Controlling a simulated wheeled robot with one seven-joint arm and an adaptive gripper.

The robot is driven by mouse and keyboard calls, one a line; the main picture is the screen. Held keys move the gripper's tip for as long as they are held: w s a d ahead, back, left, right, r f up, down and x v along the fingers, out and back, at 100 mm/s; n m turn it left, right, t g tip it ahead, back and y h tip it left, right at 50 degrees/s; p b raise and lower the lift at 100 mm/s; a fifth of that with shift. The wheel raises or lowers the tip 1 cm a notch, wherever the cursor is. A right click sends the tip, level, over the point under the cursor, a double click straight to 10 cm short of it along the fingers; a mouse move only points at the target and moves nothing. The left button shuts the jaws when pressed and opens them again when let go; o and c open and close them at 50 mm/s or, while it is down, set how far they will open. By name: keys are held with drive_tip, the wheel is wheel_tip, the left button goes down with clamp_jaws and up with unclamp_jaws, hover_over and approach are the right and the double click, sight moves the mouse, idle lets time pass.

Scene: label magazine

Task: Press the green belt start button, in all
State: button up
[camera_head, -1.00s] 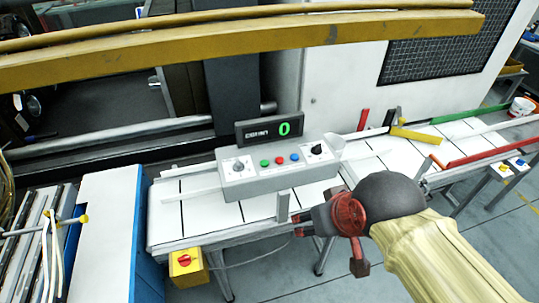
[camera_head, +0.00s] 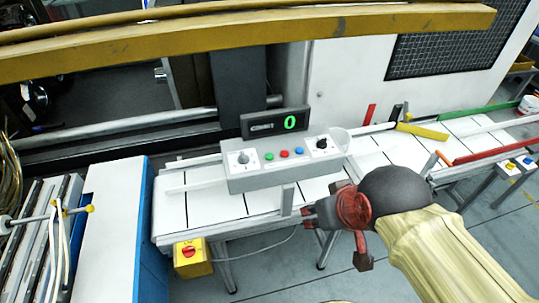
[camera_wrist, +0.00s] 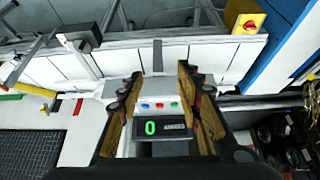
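The green button (camera_head: 269,156) is the left of three coloured buttons on the grey control box (camera_head: 258,180). It also shows in the wrist view (camera_wrist: 174,104), between my fingers in the picture. A red button (camera_head: 284,153) and a blue button (camera_head: 300,150) sit to its right in the head view. The counter display (camera_head: 275,124) behind the box reads 0. My gripper (camera_head: 318,212) is right of and below the box in the head view, apart from the green button. In the wrist view its fingers (camera_wrist: 159,76) are spread with nothing held between them.
The box stands over a white belt (camera_head: 200,208). A yellow box with a red knob (camera_head: 188,251) hangs at the belt's front. A yellow bar (camera_head: 422,131) and a red rail (camera_head: 490,152) lie to the right. A yellow beam (camera_head: 240,50) crosses the top.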

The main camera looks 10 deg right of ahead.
clamp_jaws()
idle(1.5)
